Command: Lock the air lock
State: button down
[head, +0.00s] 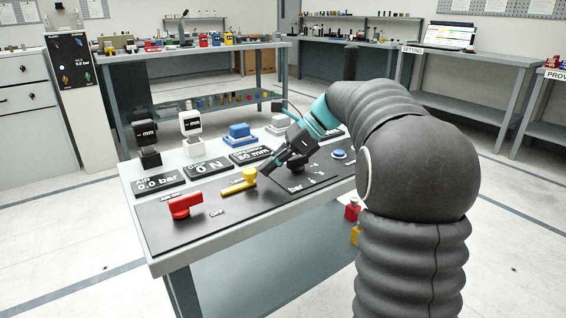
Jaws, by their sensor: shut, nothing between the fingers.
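A slanted black control panel (228,213) lies on the front of a white table. On it are a red lever handle (184,205) at the left, a yellow knob with a flat yellow arm (247,176) in the middle, a black round knob (296,165) marked "bar", and a blue button (339,154) at the right. Their small labels are too small to read, so I cannot tell which is the air lock. My gripper (271,167) is shut and empty, its tip just right of the yellow knob and above the panel. Whether it touches the knob is unclear.
Displays behind the panel read "0.0 bar" (158,183), "0 N" (208,167) and "50 mm" (251,154). Two "mm" gauges (145,135) and blue blocks (239,133) stand behind them. Red and yellow items (352,211) sit lower right. Floor left of the table is clear.

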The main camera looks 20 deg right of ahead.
aim_at(250, 174)
jog(key=shift+a, duration=0.2)
jog(key=a, duration=0.1)
jog(key=s+a+p, duration=0.1)
jog(key=a, duration=0.1)
jog(key=shift+s+a+r, duration=0.1)
jog(key=shift+a, duration=0.15)
dwell(0.3)
jog(key=d, duration=0.4)
jog(key=shift+s+d+p, duration=0.1)
jog(key=shift+s+p, duration=0.15)
jog(key=shift+p, duration=0.05)
jog(key=v, duration=1)
